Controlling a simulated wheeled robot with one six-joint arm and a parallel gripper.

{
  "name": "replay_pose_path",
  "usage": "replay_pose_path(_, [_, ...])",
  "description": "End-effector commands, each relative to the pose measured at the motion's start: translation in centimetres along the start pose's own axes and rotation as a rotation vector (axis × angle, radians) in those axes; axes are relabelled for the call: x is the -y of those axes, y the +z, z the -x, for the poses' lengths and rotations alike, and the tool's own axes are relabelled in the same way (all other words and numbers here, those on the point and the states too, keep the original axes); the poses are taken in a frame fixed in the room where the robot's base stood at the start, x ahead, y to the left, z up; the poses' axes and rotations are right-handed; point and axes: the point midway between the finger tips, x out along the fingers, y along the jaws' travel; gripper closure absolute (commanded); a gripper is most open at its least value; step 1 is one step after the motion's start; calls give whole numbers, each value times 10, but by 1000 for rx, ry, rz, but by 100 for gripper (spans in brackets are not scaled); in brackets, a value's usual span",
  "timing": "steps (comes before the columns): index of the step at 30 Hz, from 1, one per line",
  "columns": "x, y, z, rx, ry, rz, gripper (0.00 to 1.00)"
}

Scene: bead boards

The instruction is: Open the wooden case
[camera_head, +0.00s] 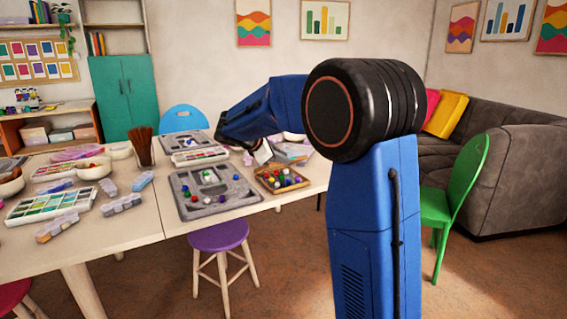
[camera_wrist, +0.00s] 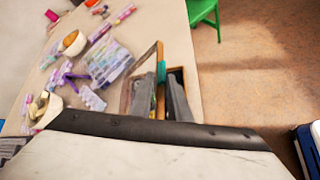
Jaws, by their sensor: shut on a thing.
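The wooden case (camera_wrist: 183,73) is in the middle of the wrist view, with a wooden rim and a dark inside partly showing. Its wood-edged lid (camera_wrist: 151,54) appears raised and tilted to the left, with a teal piece on its edge. My gripper (camera_wrist: 161,84) is shut on this lid edge, one grey finger on each side. How far the lid stands open is hard to tell. In the head view my gripper (camera_head: 262,153) is small at the table's far right part, and my arm hides much of the case.
A wooden bead tray (camera_head: 267,186) and a grey bead board (camera_head: 188,208) lie nearer on the table (camera_head: 140,232). Another board (camera_head: 183,140) and paint boxes lie to the left. A green chair (camera_head: 466,185) and purple stool (camera_head: 218,236) stand by the table.

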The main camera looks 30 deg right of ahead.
Motion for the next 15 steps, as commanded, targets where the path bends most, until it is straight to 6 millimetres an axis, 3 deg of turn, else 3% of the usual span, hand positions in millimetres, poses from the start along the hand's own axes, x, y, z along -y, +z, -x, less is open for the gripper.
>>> replay_pose_path(15, [-8, 2, 2, 2, -30, 39, 100])
